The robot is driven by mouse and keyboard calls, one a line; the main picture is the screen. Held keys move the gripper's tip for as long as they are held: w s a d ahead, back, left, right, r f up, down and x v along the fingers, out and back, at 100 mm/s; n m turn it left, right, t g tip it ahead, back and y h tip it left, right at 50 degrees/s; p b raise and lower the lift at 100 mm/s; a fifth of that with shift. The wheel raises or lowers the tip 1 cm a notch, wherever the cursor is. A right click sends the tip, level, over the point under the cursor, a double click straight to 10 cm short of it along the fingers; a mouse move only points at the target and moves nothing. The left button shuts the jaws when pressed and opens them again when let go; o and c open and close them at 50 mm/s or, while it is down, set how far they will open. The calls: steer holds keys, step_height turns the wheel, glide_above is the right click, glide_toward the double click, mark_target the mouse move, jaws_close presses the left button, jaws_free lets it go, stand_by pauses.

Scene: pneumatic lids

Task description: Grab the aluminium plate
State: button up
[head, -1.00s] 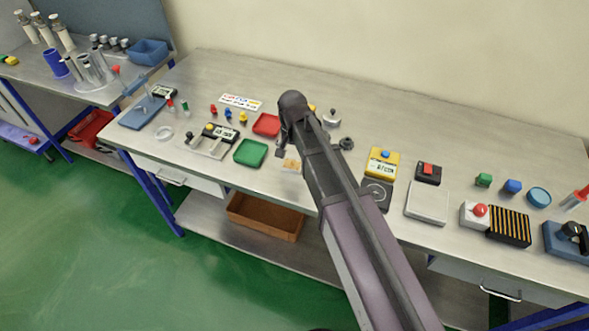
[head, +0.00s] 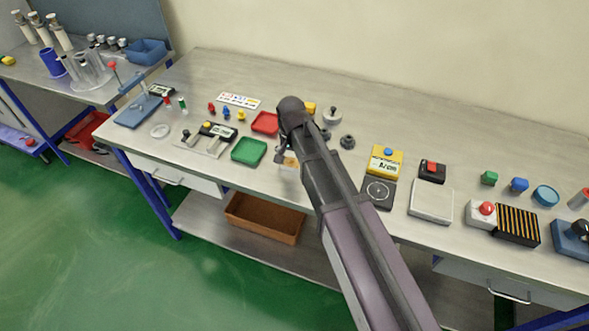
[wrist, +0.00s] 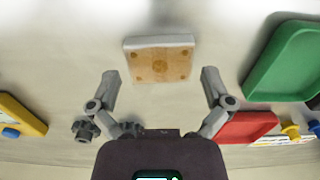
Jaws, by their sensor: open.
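The plate (wrist: 158,61) shows in the wrist view as a small square slab with a pale silvery edge and a tan face with darker round spots. I take it to be the aluminium plate. It lies flat on the bench, just beyond my gripper (wrist: 160,80), roughly centred between the fingertips. My gripper is open and empty, with one finger on each side. I cannot tell the height of the fingertips above the bench. In the head view the plate (head: 289,161) is partly hidden by my gripper (head: 285,150).
A green tray (head: 249,151) and a red tray (head: 265,122) lie close by on the left. A yellow device (head: 384,160) and a pale flat scale (head: 431,202) stand to the right. Dark knobs (head: 347,141) lie behind. The bench's front edge is near.

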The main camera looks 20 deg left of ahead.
steer(key=shift+f+b, duration=0.45)
steer(key=shift+f, duration=0.25)
steer(key=c, duration=0.9)
